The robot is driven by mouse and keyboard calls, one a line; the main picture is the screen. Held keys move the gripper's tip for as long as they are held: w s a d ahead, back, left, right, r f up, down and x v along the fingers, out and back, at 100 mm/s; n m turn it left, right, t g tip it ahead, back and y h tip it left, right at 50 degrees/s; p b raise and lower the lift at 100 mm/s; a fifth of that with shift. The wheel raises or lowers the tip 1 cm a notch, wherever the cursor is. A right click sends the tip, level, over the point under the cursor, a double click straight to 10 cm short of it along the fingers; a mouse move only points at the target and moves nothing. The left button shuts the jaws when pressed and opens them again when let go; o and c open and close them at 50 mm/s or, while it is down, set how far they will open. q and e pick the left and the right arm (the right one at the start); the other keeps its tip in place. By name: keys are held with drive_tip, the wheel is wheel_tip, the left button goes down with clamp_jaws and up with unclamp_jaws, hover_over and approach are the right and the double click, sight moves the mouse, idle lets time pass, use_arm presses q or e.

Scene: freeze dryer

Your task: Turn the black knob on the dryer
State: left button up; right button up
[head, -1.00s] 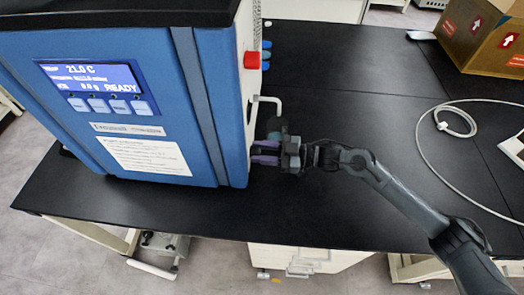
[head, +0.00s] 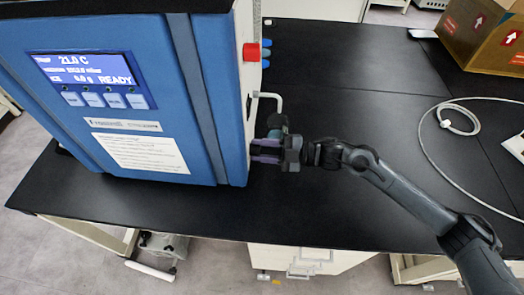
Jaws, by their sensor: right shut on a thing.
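The blue and white dryer (head: 205,95) stands at the left on the black bench, its lit screen (head: 92,78) reading READY. My right gripper (head: 264,150) is at the lower part of the dryer's right side. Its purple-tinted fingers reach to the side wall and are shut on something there. The black knob is not clearly visible; the fingers and the gripper body cover that spot. A dark rounded part (head: 277,123) shows just above the gripper; I cannot tell what it belongs to. My left gripper is not in view.
A white bent pipe (head: 268,97) sticks out of the dryer's side just above the gripper. A red switch (head: 251,52) and blue fittings (head: 266,54) are higher up. A cardboard box (head: 485,40) and a coiled pale cable (head: 458,120) lie at the right. The bench middle is clear.

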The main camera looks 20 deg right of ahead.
drive_tip(key=shift+f+n+b, duration=0.2)
drive_tip(key=shift+n+b, duration=2.95)
drive_tip(key=shift+n, duration=1.95)
drive_tip(key=o, duration=1)
drive_tip(key=shift+o, duration=0.2)
drive_tip(key=shift+d, duration=0.1)
